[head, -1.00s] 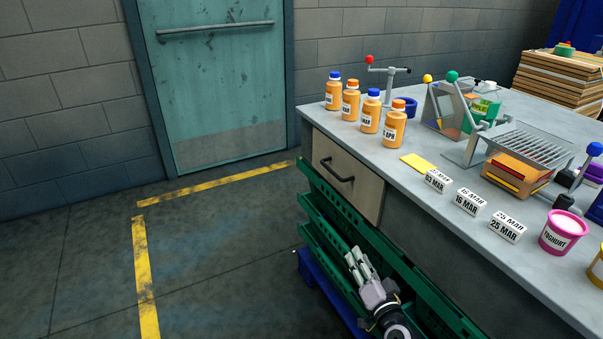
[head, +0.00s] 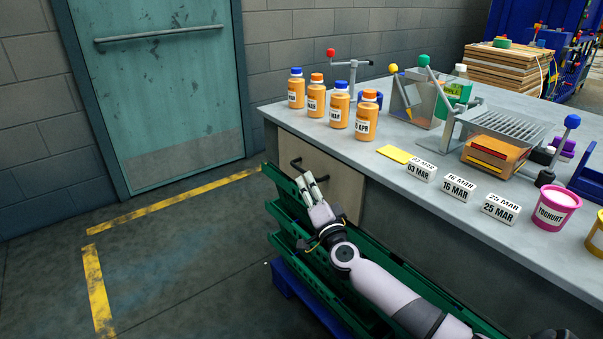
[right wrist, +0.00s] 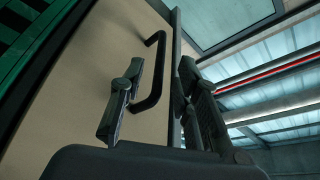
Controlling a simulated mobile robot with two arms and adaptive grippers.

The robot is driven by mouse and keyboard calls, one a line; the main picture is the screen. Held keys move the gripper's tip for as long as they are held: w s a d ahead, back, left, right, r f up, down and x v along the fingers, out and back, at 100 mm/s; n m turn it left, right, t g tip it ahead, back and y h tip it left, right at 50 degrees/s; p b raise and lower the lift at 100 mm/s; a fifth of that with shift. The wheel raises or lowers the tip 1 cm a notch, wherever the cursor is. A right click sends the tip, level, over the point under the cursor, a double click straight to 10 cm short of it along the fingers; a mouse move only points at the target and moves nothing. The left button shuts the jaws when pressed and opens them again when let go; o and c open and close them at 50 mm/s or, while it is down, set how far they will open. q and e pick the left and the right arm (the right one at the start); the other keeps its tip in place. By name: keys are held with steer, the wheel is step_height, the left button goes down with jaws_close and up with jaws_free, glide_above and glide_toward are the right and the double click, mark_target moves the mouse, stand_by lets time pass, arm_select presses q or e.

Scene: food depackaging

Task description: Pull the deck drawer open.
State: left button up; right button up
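The deck drawer (head: 346,186) is a beige front panel with a black bar handle (head: 297,168), set under the grey deck top. It looks shut. My right gripper (head: 313,186) is in front of the drawer, close to the handle. In the right wrist view the black handle (right wrist: 151,88) shows between the two spread fingers of my right gripper (right wrist: 155,95), beyond their tips or level with them; I cannot tell exactly. The fingers do not close on it. My left gripper is in neither view.
Green crates (head: 287,215) stand below the drawer, on a blue base (head: 290,285), under my right arm. Several orange bottles (head: 366,120), date blocks (head: 422,170) and a yoghurt tub (head: 553,210) stand on the deck (head: 385,190). The floor at left is clear.

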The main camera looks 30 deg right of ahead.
mark_target(302, 170)
steer(key=b+x, duration=0.1)
steer(key=x, duration=0.4)
steer(key=shift+w+d, duration=0.1)
steer(key=shift+w, duration=0.25)
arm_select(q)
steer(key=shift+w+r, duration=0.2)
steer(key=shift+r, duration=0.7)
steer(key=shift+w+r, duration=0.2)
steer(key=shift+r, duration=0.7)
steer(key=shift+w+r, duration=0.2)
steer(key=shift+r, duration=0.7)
arm_select(e)
steer(key=shift+w+d+r, duration=0.1)
steer(key=shift+w+r, duration=0.1)
steer(key=shift+w, duration=0.35)
steer(key=shift+c, duration=0.2)
jaws_close()
